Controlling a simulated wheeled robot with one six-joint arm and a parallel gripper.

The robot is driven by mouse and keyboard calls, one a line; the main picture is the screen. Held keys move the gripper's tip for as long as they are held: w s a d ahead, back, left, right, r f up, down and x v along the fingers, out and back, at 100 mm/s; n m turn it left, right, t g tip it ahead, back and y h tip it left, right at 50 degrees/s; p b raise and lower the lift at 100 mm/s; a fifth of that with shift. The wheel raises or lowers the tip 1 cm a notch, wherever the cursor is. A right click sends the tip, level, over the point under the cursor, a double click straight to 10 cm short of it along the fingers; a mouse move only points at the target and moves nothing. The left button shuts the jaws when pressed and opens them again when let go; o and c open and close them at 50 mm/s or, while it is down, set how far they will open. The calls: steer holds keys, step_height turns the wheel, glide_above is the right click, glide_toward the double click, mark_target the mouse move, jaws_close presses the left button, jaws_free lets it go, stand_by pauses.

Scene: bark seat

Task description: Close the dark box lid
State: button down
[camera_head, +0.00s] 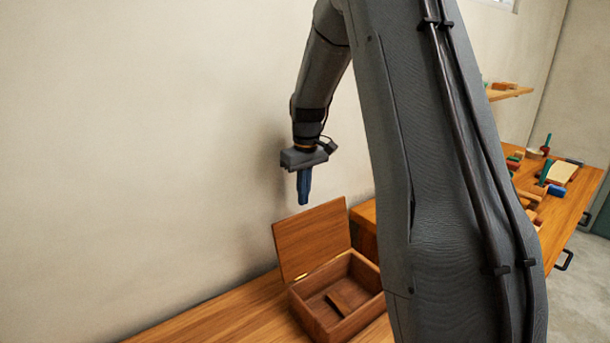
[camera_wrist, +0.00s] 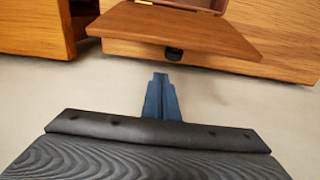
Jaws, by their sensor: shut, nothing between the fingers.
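The dark wooden box (camera_head: 335,311) stands on the wooden surface in the head view. Its lid (camera_head: 312,240) is raised, standing up from the hinge side and leaning back toward the wall. A small wooden piece (camera_head: 341,303) lies inside the box. My gripper (camera_head: 304,203) points down above the lid's top edge, apart from it, with its blue fingers together and empty. In the wrist view the fingers (camera_wrist: 160,76) are shut, and the lid (camera_wrist: 180,30) spreads beyond their tips with a gap between. Only a sliver of the box's inside shows there.
The wooden worktop (camera_head: 228,317) runs along the plain wall (camera_head: 140,150) behind the box. My arm hides the middle right of the head view. Another table (camera_head: 565,210) with colored blocks stands at the right. A small dark knob (camera_wrist: 173,53) shows beside the lid's edge.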

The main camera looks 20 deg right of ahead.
steer(key=s, duration=0.1)
steer(key=s+p, duration=0.1)
steer(key=s+r, duration=0.1)
steer(key=shift+s+d+p, duration=0.35)
steer(key=shift+s+p, duration=0.05)
steer(key=shift+d, duration=0.1)
